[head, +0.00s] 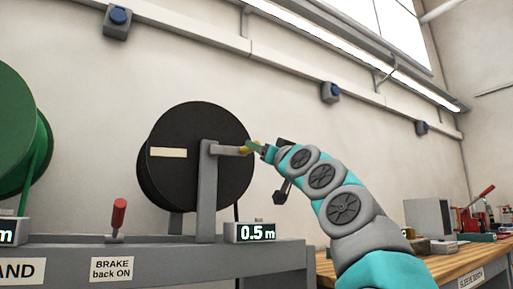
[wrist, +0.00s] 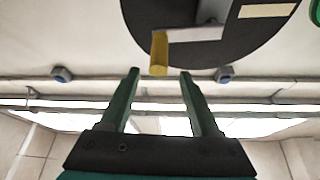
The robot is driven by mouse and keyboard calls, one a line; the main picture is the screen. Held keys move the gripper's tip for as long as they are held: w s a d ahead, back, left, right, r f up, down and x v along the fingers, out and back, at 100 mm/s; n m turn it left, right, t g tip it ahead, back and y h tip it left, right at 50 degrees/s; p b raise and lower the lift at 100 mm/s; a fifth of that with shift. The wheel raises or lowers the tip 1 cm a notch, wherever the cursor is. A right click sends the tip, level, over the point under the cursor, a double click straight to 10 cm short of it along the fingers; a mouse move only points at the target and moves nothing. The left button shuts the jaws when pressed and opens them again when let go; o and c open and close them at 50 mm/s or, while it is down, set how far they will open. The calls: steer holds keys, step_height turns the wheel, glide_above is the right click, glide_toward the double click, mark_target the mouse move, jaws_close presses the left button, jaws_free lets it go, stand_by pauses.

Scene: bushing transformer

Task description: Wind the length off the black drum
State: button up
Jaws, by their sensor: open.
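The black drum (head: 180,125) stands on a grey stand, with a pale strip on its face; part of it shows in the wrist view (wrist: 265,40). A grey crank arm (head: 228,150) points right from its centre and ends in a yellow handle (wrist: 159,53). My gripper (head: 258,147) is at the handle's end. In the wrist view, its two green fingers (wrist: 160,72) are open and apart, with the handle at the gap between their tips; I cannot tell how deep it sits. The display (head: 257,232) below the drum reads 0.5 m.
A red-handled brake lever (head: 118,216) stands upright above a sign reading "BRAKE back ON" (head: 111,268). A green drum (head: 22,130) is at the far left. A wooden bench (head: 455,262) with tools is at the right. Wall rails with blue-fronted boxes (head: 330,92) run behind.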

steer(key=shift+n+g, duration=0.3)
steer(key=shift+g, duration=0.1)
steer(key=p+x, duration=0.4)
steer(key=x, duration=0.1)
steer(key=f+p+x, duration=0.1)
steer(key=p+x, duration=0.1)
steer(key=shift+w+a+r+p, duration=0.1)
steer(key=shift+w+a+p, duration=0.2)
steer(key=shift+w, duration=0.2)
jaws_close()
stand_by(1.1)
